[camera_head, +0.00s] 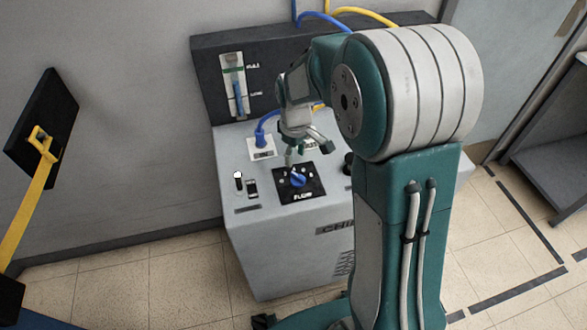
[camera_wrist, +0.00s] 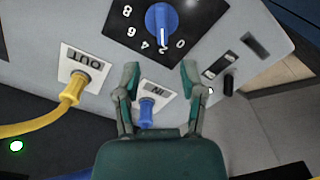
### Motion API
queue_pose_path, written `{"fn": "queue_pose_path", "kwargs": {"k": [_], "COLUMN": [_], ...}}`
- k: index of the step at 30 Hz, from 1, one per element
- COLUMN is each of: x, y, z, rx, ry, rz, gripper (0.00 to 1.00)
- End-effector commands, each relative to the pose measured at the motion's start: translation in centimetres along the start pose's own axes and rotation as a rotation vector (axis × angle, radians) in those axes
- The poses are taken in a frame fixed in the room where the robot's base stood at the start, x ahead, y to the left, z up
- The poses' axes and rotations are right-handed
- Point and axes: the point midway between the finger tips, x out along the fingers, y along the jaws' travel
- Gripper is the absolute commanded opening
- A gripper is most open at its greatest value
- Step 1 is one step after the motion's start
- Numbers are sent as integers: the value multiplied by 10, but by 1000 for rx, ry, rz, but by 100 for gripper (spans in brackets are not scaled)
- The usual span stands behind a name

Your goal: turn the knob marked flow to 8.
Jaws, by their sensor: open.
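The blue flow knob (camera_head: 298,180) sits on a black dial plate (camera_head: 316,189) marked FLOW on top of the grey chiller. In the wrist view, the knob (camera_wrist: 162,20) is at the top, with 0, 2, 4, 6 and 8 around it. Its narrow lower end appears to point near 2. My gripper (camera_wrist: 160,76) is open and empty, its fingertips apart from the knob. In the head view, my gripper (camera_head: 309,146) hangs above the chiller top, just behind the dial plate.
A blue hose connector (camera_wrist: 147,111) at IN and a yellow one (camera_wrist: 73,88) at OUT stand behind the dial. An upright panel (camera_head: 210,75) with a gauge rises behind.

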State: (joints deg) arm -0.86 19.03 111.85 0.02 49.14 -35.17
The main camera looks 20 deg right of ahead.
Motion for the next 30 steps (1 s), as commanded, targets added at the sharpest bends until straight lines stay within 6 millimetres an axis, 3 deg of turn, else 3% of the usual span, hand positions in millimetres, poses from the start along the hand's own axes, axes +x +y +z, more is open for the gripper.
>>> {"fn": "queue_pose_path", "kwargs": {"k": [3,10,22,23,24,26,30], "x": [24,58,68,68,67,67,68], "y": [-1,-1,-1,-1,-1,-1,0], "z": [0,0,0,0,0,0,0], "rx": [-1,0,0,0,0,0,0], "ry": [-4,-2,1,1,1,1,0], "rz": [-2,-1,1,1,1,1,1], "gripper": [53,53,53,44,26,0,0]}}
